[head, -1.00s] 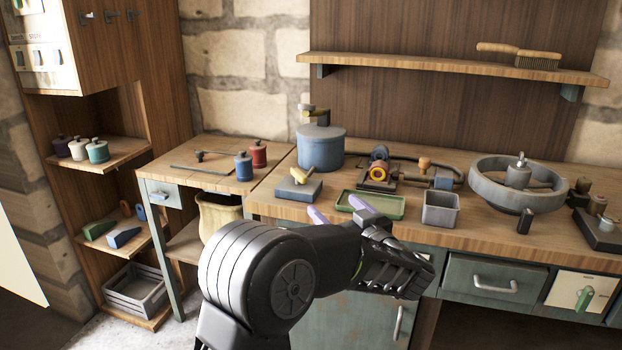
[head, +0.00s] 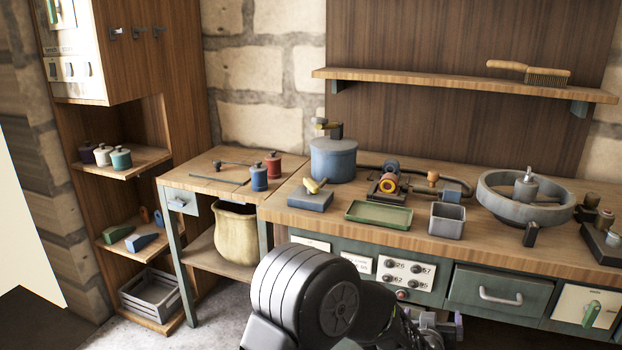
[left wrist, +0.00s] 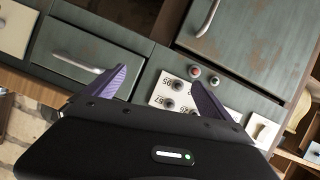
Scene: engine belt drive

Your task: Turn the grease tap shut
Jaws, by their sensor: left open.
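A blue-grey pot (head: 333,160) stands at the back left of the workbench, with a small brass-and-dark tap-like fitting (head: 322,125) above it. A blue block (head: 311,200) with a yellow lever handle (head: 315,186) sits in front of it. I cannot tell for certain which of these is the grease tap. My left gripper (head: 435,325) is low in front of the bench's drawers, partly hidden by my own arm. In the left wrist view its purple fingers (left wrist: 160,85) are spread and empty, facing the dial panel (left wrist: 180,92). My right gripper is not in view.
A green tray (head: 379,215), a grey bin (head: 446,220), a small belt-drive mechanism (head: 388,182) and a large grey wheel (head: 524,195) crowd the bench top. A drawer (head: 495,290) with a bar handle is below. Open floor lies at the left.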

